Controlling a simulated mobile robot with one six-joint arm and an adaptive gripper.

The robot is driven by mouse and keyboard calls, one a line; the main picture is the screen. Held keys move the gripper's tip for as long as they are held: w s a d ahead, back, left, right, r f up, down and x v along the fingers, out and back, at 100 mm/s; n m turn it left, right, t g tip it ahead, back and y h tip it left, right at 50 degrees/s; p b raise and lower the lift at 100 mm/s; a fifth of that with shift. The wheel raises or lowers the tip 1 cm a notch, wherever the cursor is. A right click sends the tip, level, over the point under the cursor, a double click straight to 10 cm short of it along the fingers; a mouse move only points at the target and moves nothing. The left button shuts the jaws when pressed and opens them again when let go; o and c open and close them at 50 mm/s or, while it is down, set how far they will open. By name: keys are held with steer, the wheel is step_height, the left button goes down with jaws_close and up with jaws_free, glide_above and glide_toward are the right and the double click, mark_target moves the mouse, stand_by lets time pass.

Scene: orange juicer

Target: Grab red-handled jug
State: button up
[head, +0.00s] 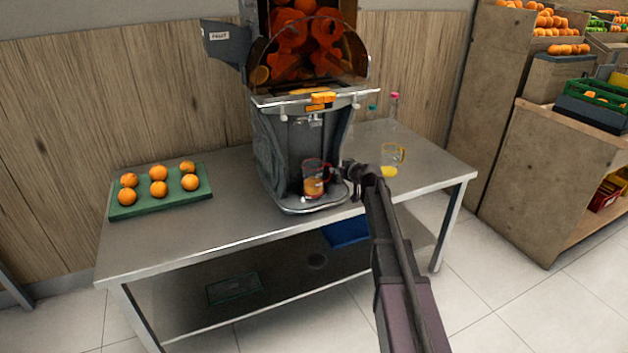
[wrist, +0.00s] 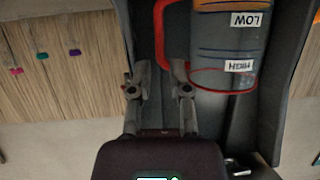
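The red-handled jug (head: 314,182) stands upright on the juicer's base in the head view, with orange juice in its lower part. In the wrist view the jug (wrist: 224,50) appears upside down at the upper right, with LOW and HIGH labels and a red rim. Its red handle (wrist: 159,22) points left. My gripper (head: 345,173) is at the jug's right side, at the handle. In the wrist view my gripper (wrist: 160,72) has its two fingers apart, with the handle just ahead and the right finger overlapping part of it. Contact with the handle cannot be told.
The juicer (head: 299,140) rises behind and around the jug. A green tray (head: 160,205) of several oranges lies left.

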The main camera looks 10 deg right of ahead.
mark_target(330, 167)
steer(key=shift+b+x, duration=0.95)
steer(key=shift+x, duration=1.1)
steer(key=shift+w+a+f, duration=0.3)
steer(key=shift+w+f, duration=0.05)
steer(key=shift+w, duration=0.1)
jaws_close()
